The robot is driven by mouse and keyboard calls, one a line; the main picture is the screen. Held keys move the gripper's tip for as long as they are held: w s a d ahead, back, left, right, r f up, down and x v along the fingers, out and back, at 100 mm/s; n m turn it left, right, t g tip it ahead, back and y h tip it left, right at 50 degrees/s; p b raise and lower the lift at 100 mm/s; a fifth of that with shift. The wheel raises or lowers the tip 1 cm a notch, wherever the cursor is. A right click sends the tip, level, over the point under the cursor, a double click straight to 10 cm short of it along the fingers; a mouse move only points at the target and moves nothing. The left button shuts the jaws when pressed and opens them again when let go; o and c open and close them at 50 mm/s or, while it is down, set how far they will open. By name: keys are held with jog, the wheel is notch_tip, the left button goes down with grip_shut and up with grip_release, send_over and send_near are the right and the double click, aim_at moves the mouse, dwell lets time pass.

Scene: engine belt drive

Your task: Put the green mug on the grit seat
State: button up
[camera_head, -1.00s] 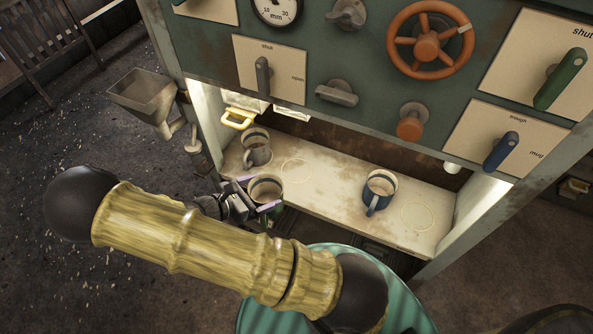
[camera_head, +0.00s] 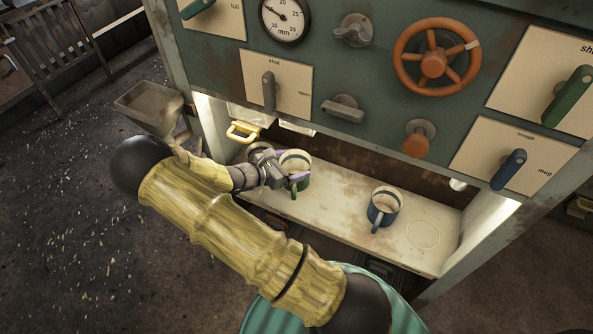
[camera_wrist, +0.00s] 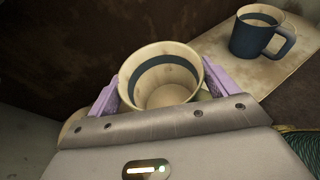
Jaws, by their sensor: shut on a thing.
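The green mug (camera_head: 294,182) has a cream inside with a dark band and a green handle facing the front. My gripper (camera_head: 290,176) is shut on it, with lilac fingers on either side; the mug fills the space between them in the wrist view (camera_wrist: 166,90). The mug is upright or nearly so at the shelf, over the area of the left ring mark, which it hides. I cannot tell whether its base touches the shelf. No label for the grit seat is readable. Another ring mark (camera_head: 423,234) is bare at the right of the shelf.
A blue mug (camera_head: 383,208) stands on the shelf (camera_head: 345,208) right of the held mug, also in the wrist view (camera_wrist: 258,38). A yellow handle (camera_head: 243,132) and the control panel (camera_head: 330,80) are close above.

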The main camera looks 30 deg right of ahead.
aim_at(302, 168)
jog(key=w+d, duration=0.2)
jog(key=d, duration=0.1)
jog(key=shift+w+d, duration=0.1)
jog(key=shift+d, duration=0.1)
jog(key=f, duration=0.2)
jog(key=shift+a+f+b, duration=0.2)
jog(key=shift+f+b, duration=0.1)
jog(key=shift+f, duration=0.2)
jog(key=shift+d+f+b, duration=0.1)
jog(key=shift+f+b, duration=0.2)
jog(key=shift+f, duration=1.7)
jog(key=o, duration=1.2)
jog(key=shift+w+f, duration=0.1)
